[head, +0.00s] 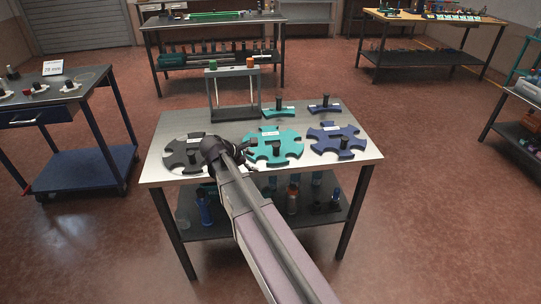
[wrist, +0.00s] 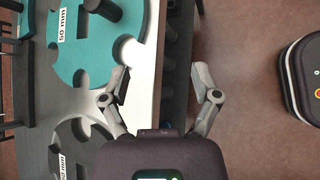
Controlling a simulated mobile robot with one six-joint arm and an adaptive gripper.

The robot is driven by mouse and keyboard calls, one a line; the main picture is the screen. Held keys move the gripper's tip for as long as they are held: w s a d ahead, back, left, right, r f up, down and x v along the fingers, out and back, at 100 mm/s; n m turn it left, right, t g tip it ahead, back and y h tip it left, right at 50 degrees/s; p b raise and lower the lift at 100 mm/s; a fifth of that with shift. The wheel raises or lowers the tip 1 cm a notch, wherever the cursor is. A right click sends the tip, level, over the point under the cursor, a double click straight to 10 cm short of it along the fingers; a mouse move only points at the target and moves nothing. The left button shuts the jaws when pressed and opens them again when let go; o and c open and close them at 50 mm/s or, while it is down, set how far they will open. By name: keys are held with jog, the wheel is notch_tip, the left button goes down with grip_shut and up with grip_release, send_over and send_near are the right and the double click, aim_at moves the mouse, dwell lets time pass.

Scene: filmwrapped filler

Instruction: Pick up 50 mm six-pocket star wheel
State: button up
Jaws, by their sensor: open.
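The teal star wheel (head: 290,148) lies flat in the middle of the steel-topped table, with a dark upright knob on it. In the wrist view the teal wheel (wrist: 95,55) fills the upper left, and its white label reads "50 mm". My gripper (wrist: 160,92) is open and empty, its fingers spread over the table's front edge, to the right of the teal wheel in that view. In the head view my gripper (head: 246,152) is between the dark wheel and the teal wheel, and my arm covers part of the dark one.
A dark grey star wheel (head: 178,153) lies left and a blue one (head: 337,143) right. Behind stand a teal curved piece (head: 278,112), a blue curved piece (head: 324,107) and a metal frame (head: 233,112). A lower shelf (head: 225,229) holds bottles. The red floor (head: 440,210) is clear.

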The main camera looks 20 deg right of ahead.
jog(key=w+n+h+b, duration=0.2)
jog(key=w, duration=0.1)
jog(key=w+f+n+b, duration=0.1)
jog(key=w+n, duration=0.1)
jog(key=shift+w+d+t+h, duration=0.15)
jog(key=shift+d+t+h, duration=0.2)
jog(key=shift+t+h, duration=0.05)
jog(key=shift+w+r+n+h+b, duration=0.35)
jog(key=shift+w+n+h+b, duration=0.15)
jog(key=shift+w+n, duration=0.3)
jog(key=shift+s, duration=0.1)
jog(key=shift+d, duration=0.15)
jog(key=b, duration=0.3)
send_near(276, 149)
jog(key=w+d+f, duration=0.1)
jog(key=d, duration=0.1)
jog(key=w+d+f, duration=0.1)
jog(key=f, duration=0.1)
jog(key=shift+d, duration=0.35)
jog(key=shift+x, duration=0.75)
jog(key=shift+w+r, duration=0.1)
jog(key=shift+b+x, duration=1.15)
jog(key=shift+x, duration=1.45)
